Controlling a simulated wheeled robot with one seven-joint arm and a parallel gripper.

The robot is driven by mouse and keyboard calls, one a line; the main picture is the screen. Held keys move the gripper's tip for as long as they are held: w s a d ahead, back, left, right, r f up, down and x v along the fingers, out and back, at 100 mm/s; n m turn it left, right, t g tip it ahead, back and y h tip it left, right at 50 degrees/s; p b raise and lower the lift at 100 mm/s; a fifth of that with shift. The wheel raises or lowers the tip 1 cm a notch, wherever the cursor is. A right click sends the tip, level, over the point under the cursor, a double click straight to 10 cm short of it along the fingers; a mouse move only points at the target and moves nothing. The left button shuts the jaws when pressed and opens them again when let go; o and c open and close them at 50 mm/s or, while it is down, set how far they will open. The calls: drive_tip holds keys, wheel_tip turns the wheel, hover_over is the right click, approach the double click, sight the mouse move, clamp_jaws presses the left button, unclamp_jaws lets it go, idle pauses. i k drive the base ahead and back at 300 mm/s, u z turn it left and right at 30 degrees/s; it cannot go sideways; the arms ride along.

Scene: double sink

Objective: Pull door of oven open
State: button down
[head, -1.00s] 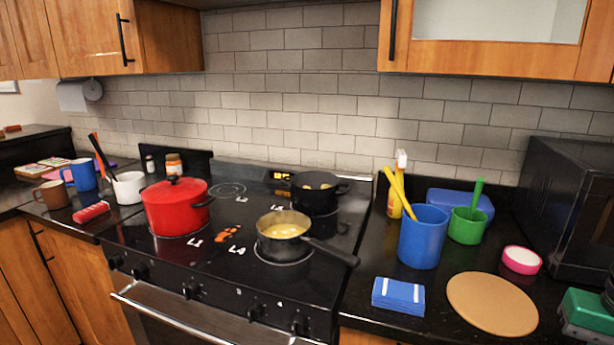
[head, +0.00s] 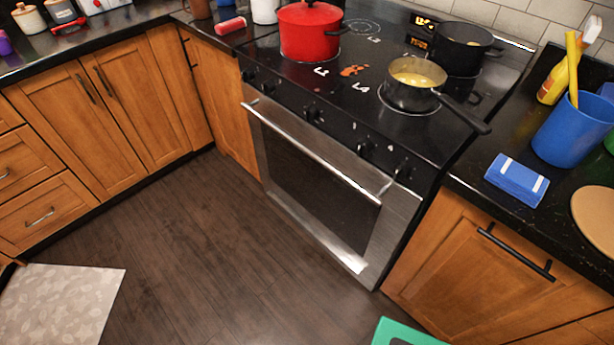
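The oven door (head: 315,185) is a steel front with a dark window below the stove's knobs. It is shut. A long silver bar handle (head: 310,150) runs across its top edge. The black stovetop (head: 345,75) above carries a red pot (head: 309,32), a grey saucepan (head: 413,84) of yellow food and a dark pan (head: 462,48). My gripper is not in the head view.
Dark wooden floor (head: 200,265) in front of the oven is clear. A pale leaf-patterned mat (head: 65,300) lies at lower left. A green object (head: 402,333) shows at the bottom edge. Wooden cabinets flank the oven; the right one has a black handle (head: 515,252).

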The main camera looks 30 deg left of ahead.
sight(357, 206)
drive_tip(key=z, duration=0.05)
drive_tip(key=k, duration=1.05)
drive_tip(key=u, duration=0.65)
drive_tip(key=i, duration=1.5)
